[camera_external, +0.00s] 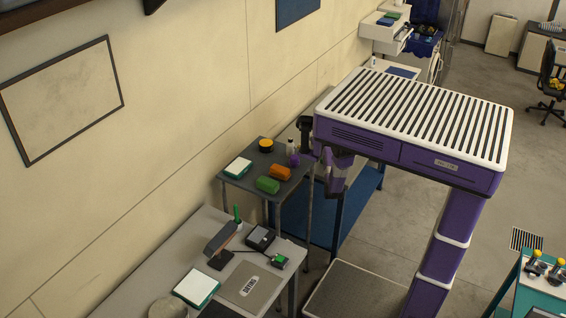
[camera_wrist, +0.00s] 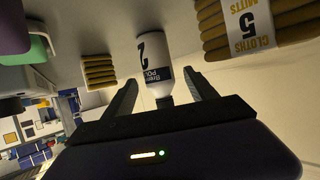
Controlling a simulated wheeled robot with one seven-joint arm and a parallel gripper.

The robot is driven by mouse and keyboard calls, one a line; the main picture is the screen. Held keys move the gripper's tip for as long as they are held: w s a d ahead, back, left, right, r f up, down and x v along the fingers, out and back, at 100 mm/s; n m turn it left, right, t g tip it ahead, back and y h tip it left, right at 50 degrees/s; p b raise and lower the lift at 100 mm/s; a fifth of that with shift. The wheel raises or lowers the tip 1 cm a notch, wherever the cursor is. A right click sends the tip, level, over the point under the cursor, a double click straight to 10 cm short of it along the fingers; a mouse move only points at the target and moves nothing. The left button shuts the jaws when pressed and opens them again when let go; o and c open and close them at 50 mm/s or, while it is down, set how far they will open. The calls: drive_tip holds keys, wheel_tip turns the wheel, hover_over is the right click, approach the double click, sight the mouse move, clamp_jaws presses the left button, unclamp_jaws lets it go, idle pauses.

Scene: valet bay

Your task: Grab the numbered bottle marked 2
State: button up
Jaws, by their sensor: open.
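The white bottle (camera_wrist: 153,62) with a dark "2" on its label shows upside down in the wrist view. Its dark, narrow end lies between the finger tips of my gripper (camera_wrist: 162,88). My gripper is open, with a finger on each side of the bottle; I cannot tell whether either finger touches it. In the external view, a small white bottle (camera_external: 291,146) stands near the right edge of the grey stand, close to my purple arm. My fingers are hard to make out there.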

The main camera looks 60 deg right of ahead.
drive_tip(key=shift+p+x, duration=0.55)
drive_tip(key=shift+x, duration=2.3)
drive_tip(key=shift+r, duration=0.2)
drive_tip(key=shift+c, duration=0.5)
clamp_jaws()
